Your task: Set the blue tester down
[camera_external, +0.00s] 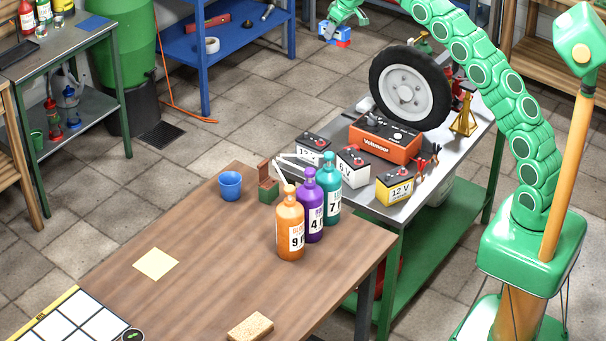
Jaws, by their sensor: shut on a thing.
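The blue tester (341,38), a small blue box with some red and white on it, is at the top of the view. My gripper (331,27) is at its upper left, shut on it. The tester hangs in the air, with tiled floor behind it in the picture. The green arm partly leaves the top edge of the view, and the fingertips are too small to see clearly.
A metal-topped bench (350,193) holds several batteries, an orange charger (384,140) and a wheel (408,88). The wooden table (195,270) holds three bottles, a blue cup (230,186) and a sponge (250,326). A blue shelf (228,42) stands behind.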

